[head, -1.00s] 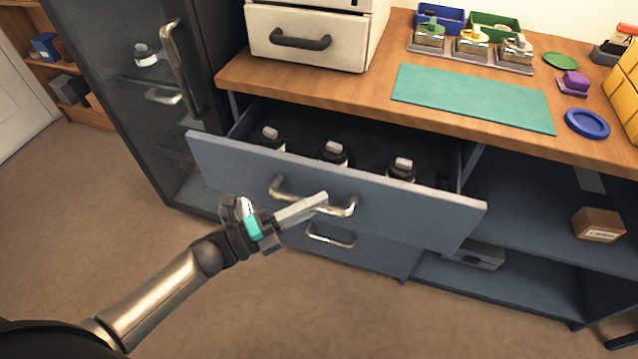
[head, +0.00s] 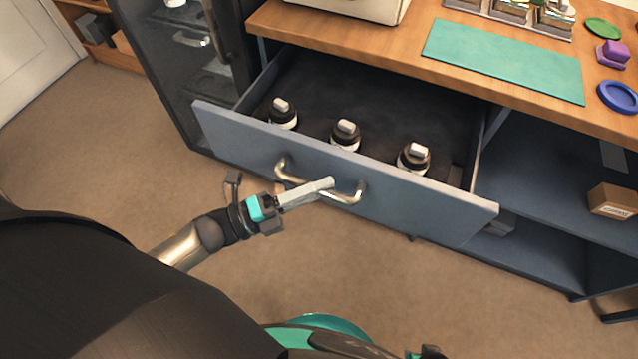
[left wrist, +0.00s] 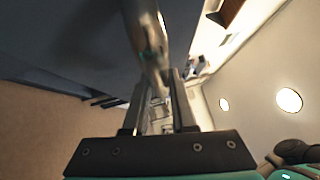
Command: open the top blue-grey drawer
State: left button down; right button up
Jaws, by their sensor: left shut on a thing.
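The top blue-grey drawer (head: 345,180) is pulled out under the wooden worktop, its inside showing. Its metal bar handle (head: 345,194) runs across the front. My left gripper (head: 328,184) is shut on the handle, which also shows between the two fingers in the left wrist view (left wrist: 155,70). Several dark bottles with grey caps and white bands stand in a row inside the drawer, such as the middle one (head: 345,134). My right gripper is not in view.
A glass-door cabinet (head: 190,80) stands left of the drawer. The worktop (head: 400,50) carries a green mat (head: 503,60) and a blue ring-shaped dish (head: 618,97). A cardboard box (head: 612,201) sits on the open shelf at right. Floor in front is clear except my own body.

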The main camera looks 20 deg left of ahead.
pick_arm(q)
jog(key=c, duration=0.7)
grip_release()
jog(key=shift+c, duration=0.2)
jog(key=v, duration=1.5)
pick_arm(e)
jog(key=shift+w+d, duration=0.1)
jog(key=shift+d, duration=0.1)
pick_arm(q)
jog(key=shift+s+a, duration=0.1)
